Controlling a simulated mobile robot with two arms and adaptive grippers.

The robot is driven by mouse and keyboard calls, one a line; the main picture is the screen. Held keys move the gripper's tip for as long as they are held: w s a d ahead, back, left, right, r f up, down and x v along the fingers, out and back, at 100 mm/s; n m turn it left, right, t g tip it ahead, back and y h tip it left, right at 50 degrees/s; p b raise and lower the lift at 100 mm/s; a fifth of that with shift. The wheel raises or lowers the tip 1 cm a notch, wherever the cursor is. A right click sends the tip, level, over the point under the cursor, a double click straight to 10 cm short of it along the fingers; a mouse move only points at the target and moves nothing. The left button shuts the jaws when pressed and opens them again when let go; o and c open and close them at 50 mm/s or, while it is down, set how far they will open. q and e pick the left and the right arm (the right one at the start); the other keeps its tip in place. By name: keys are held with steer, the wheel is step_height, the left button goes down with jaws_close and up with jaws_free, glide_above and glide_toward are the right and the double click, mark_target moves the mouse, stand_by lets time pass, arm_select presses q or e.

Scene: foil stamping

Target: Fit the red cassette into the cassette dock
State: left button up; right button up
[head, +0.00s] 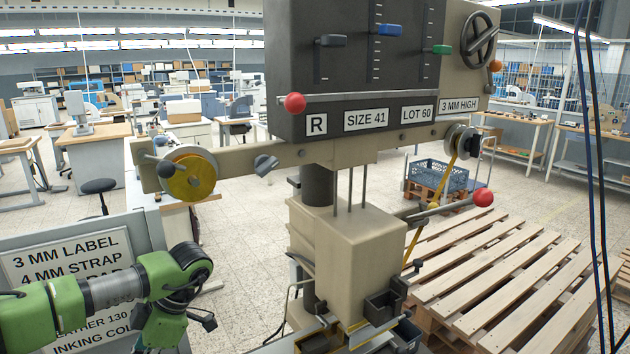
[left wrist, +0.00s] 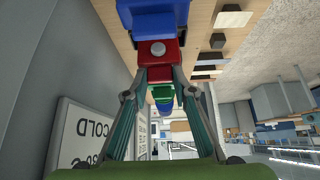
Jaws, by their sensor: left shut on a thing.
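In the left wrist view the two fingers of my left gripper (left wrist: 160,72) are closed on the red cassette (left wrist: 158,50), a red block with a round grey knob. A blue block (left wrist: 152,22) is close beside it at the top of the picture, and a green block (left wrist: 162,92) shows beyond it between the fingers. I cannot tell whether the red cassette touches the wooden surface. In the head view my green left arm comes in at lower left; its fingers and the cassette are hidden there. I cannot make out the cassette dock for certain. My right gripper is not in view.
The stamping press (head: 350,245) stands in the middle, with dark open boxes (head: 385,303) low on its front. A sign board (head: 70,255) is close to my left arm. A wooden pallet (head: 500,270) lies at right. Small blocks (left wrist: 210,58) sit on the wooden surface (left wrist: 195,20).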

arm_select(q)
steer(key=shift+r+p, duration=1.2)
steer(key=shift+r, duration=0.85)
steer(key=shift+r+p, duration=0.8)
steer(key=shift+r, duration=0.1)
